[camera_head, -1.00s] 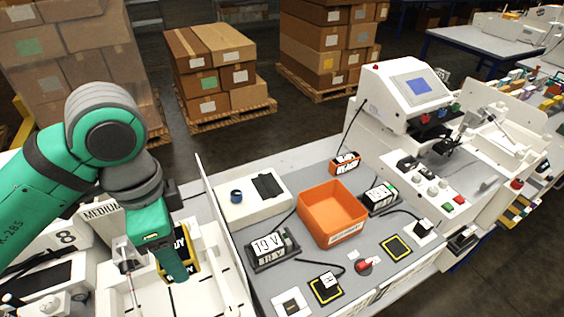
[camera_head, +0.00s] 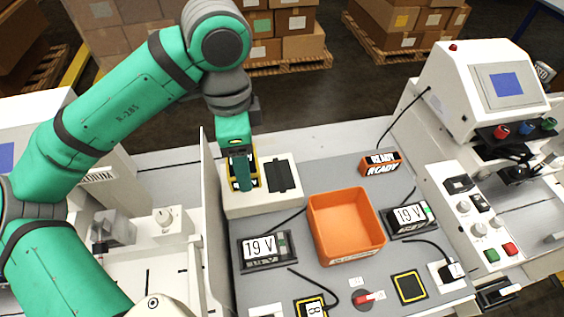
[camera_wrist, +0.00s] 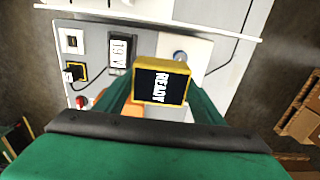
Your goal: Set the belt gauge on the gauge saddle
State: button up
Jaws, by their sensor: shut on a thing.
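In the head view the gauge (camera_head: 257,172) shows partly behind the green fingers of my gripper (camera_head: 242,182). It is over the left part of a white block (camera_head: 275,206) that has a black pad on top, likely the gauge saddle. I cannot tell whether the gauge touches the block.
An orange bin (camera_head: 345,225) stands right of the white block. A 19 V meter (camera_head: 264,249) is in front, and another (camera_head: 408,217) is right of the bin. A READY box (camera_head: 381,163) sits behind. A thin white wall (camera_head: 212,210) rises just left of the block.

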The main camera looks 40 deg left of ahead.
jog(key=w+f, duration=0.2)
jog(key=w, duration=0.1)
jog(key=w+f, duration=0.5)
jog(key=w, duration=0.1)
jog(key=shift+w+d+f, duration=0.2)
jog(key=shift+w+d, duration=0.05)
jog(key=shift+d, duration=0.15)
jog(key=shift+w+f, duration=0.2)
jog(key=shift+f, duration=0.1)
jog(key=f, duration=0.3)
jog(key=shift+w, duration=0.25)
jog(key=shift+s+f, duration=0.1)
jog(key=shift+f, duration=0.15)
jog(key=shift+f, duration=0.1)
jog(key=o, duration=1.3)
